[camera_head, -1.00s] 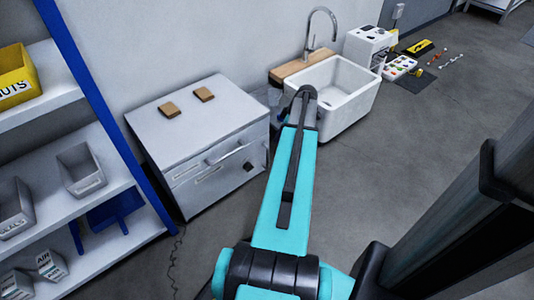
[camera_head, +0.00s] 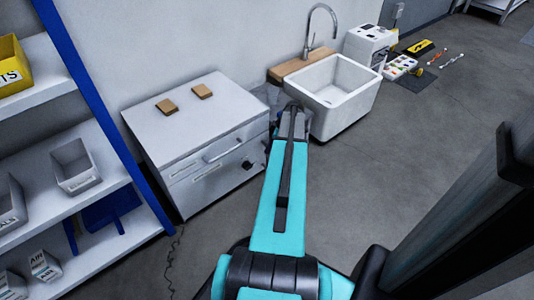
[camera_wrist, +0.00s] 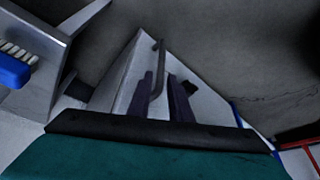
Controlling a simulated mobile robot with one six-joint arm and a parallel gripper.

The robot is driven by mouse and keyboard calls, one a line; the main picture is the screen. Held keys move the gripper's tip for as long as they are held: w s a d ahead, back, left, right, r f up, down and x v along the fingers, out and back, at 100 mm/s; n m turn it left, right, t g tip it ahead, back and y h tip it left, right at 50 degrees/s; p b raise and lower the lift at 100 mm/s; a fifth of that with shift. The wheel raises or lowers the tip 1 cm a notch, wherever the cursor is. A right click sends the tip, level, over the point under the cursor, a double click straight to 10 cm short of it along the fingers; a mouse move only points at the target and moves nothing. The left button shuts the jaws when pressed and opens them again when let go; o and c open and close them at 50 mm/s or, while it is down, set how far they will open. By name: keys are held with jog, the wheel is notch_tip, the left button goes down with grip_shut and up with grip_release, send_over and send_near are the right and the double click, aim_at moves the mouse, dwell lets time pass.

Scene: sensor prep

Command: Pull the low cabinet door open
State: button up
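The low grey-white cabinet (camera_head: 185,125) stands against the wall, its front facing right and toward me. A bar handle (camera_head: 223,150) and a dark knob (camera_head: 247,164) are on the front, which looks closed. In the wrist view the cabinet (camera_wrist: 125,80) shows with its handle (camera_wrist: 157,70) and knob (camera_wrist: 188,87). My gripper (camera_wrist: 160,100) shows there with its two dark fingers apart, the handle appearing between them. I cannot tell whether they touch it. In the head view my teal arm reaches toward the space right of the cabinet, and the fingers are hidden.
Two wooden blocks (camera_head: 184,99) lie on the cabinet top. A white sink (camera_head: 335,95) stands right of the cabinet, close to my arm. A shelf with a blue post (camera_head: 100,105) stands at left. Floor (camera_head: 400,150) to the right is clear.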

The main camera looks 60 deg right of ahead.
jog(key=shift+b+x, duration=0.45)
jog(key=shift+x, duration=1.3)
grip_shut()
